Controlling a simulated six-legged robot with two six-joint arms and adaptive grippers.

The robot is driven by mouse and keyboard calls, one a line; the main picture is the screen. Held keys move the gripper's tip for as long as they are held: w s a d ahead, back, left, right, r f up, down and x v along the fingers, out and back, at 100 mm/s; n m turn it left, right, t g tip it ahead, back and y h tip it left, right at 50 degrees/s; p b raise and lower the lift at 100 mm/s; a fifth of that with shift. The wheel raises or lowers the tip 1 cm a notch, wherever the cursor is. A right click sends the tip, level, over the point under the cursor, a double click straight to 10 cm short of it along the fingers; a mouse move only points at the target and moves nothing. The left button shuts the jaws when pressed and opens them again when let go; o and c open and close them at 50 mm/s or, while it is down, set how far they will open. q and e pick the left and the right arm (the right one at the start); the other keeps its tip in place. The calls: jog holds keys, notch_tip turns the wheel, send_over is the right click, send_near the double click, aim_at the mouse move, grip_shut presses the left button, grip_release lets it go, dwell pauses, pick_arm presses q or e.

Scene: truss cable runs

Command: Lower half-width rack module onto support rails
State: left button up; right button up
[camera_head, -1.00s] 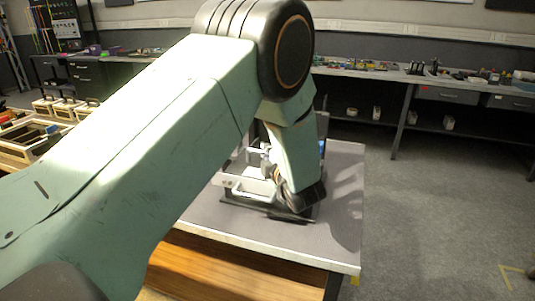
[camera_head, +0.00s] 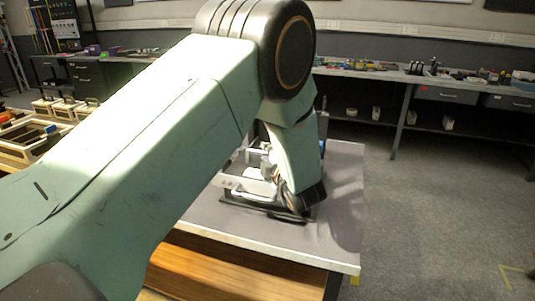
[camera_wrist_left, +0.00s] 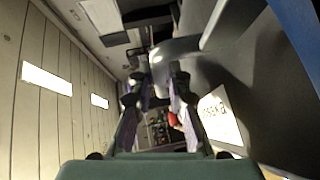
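My left arm crosses the head view from the left and bends down over a bench. My left gripper (camera_head: 268,172) is largely hidden there beside the wrist. It is at a small rack frame (camera_head: 238,183) with a pale front bar and a dark base. Parts of the frame, the rails and the module cannot be told apart behind my arm. In the left wrist view the two fingers (camera_wrist_left: 156,76) stand apart, with a grey rounded piece (camera_wrist_left: 176,50) at their tips. Whether they grip it is unclear. My right gripper is not in view.
The grey bench top (camera_head: 342,200) is clear to the right of the frame and along its front. Wooden trays (camera_head: 25,143) lie at the left. A long workbench (camera_head: 400,78) with small tools runs along the back wall. The floor at the right is open.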

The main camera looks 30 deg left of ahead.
pick_arm(q)
jog(key=o, duration=0.4)
jog(key=shift+c, duration=0.2)
jog(key=shift+f, duration=0.15)
jog(key=v, duration=0.6)
jog(key=shift+s+d+r, duration=0.1)
jog(key=shift+d+r, duration=0.15)
jog(key=shift+s+d, duration=0.3)
jog(key=shift+s, duration=0.05)
jog(key=shift+d, duration=0.1)
